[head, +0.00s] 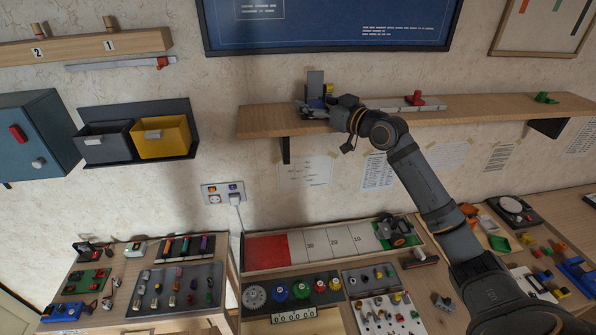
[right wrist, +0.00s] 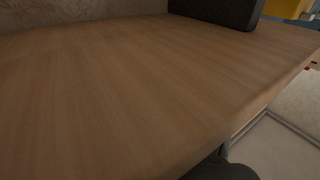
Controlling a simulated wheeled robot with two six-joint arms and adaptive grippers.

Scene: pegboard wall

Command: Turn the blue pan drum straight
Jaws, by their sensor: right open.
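A small dark upright device (head: 315,78) with blue and yellow parts stands at the left end of the wooden wall shelf. My right gripper (head: 308,110) is open at that end, in front of the device and partly covering it. A round blue piece (head: 278,293) sits in a row of coloured round pieces on the table below. I cannot tell which of these blue parts is the pan drum, or how either is turned. The right wrist view shows bare shelf wood (right wrist: 130,85) and a dark block (right wrist: 215,8) at the top. My left gripper is not in view.
The shelf (head: 262,122) also holds a red piece (head: 415,98) on a pale strip and a green piece (head: 545,97). A yellow bin (head: 162,138) hangs on the wall at left. Tables below are crowded with small parts. The middle of the shelf is partly behind my right arm.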

